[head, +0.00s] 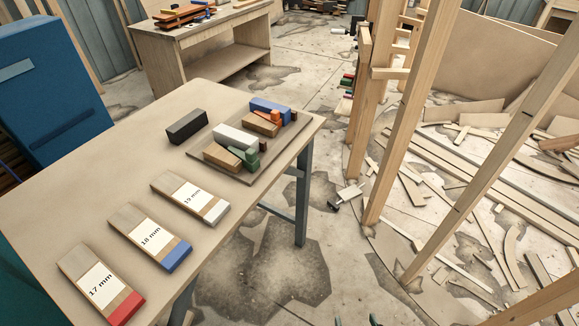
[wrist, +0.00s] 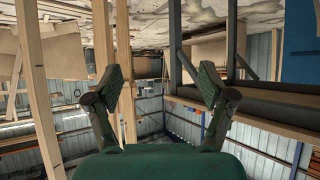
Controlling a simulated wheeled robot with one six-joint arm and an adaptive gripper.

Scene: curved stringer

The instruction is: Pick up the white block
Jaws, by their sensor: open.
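The white block (head: 236,138) lies in a shallow tray (head: 246,178) on the work table. It sits among other blocks, with a brown block (head: 222,157) and green blocks (head: 247,156) on its near side. My gripper (wrist: 161,82) is open and empty in the wrist view, its two dark green fingers spread wide. The white block does not show in the wrist view. That view looks across the workshop, and its picture seems upside down. My gripper is away from the tray, with nothing between its fingers.
A black block (head: 187,126) lies left of the tray. An orange block (head: 275,117) and a blue block (head: 269,109) share the tray. Labelled sample pieces, including the 19 mm one (head: 190,199), line the near table edge (head: 259,203). Wooden posts (head: 411,90) stand to the right.

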